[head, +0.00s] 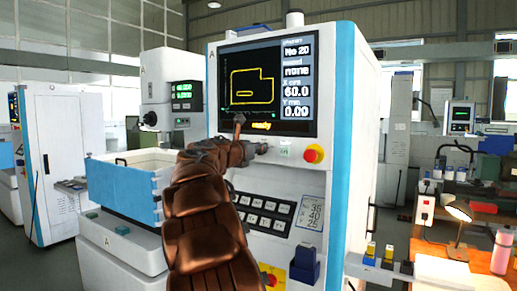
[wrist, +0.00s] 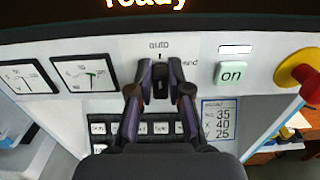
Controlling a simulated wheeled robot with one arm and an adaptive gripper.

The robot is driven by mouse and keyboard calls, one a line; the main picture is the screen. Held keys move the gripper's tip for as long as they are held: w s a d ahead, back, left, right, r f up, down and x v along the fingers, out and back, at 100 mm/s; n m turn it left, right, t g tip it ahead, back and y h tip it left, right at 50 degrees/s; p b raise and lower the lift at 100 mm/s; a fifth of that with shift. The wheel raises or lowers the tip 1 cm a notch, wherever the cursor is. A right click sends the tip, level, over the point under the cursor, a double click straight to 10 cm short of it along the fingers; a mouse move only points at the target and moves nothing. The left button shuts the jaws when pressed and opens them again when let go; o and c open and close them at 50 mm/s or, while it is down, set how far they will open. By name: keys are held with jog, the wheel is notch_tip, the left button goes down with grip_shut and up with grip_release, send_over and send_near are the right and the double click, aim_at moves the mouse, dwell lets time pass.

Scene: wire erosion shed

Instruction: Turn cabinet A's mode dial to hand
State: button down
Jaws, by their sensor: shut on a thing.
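Cabinet A (head: 345,110) stands in front of me, with a screen (head: 252,88) that reads "ready". In the wrist view, my gripper (wrist: 160,90) is shut on the dark mode dial (wrist: 160,83), one finger on each side. The word "auto" is above the dial, and its upright pointer looks lined up with that word. In the head view my brown arm reaches to the panel below the screen and hides the dial.
A green "on" button (wrist: 231,73) is just right of the dial, with a red stop knob on a yellow base (wrist: 298,75) farther right. Two gauges (wrist: 72,73) are on the left. A bench with a lamp (head: 457,211) stands at right.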

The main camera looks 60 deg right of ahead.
dwell(0.3)
jog(key=shift+s+f+m+b, duration=0.2)
jog(key=shift+m+b, duration=1.25)
jog(key=shift+m, duration=0.85)
jog(key=shift+s+f+m+b, duration=0.2)
jog(key=shift+m+b, duration=1.25)
jog(key=shift+m, duration=0.85)
jog(key=shift+s+f+m+b, duration=0.2)
jog(key=shift+m+b, duration=1.25)
jog(key=shift+m, duration=0.85)
jog(key=shift+r, duration=0.1)
jog(key=c, duration=1.1)
grip_release()
jog(key=shift+a+r, duration=0.1)
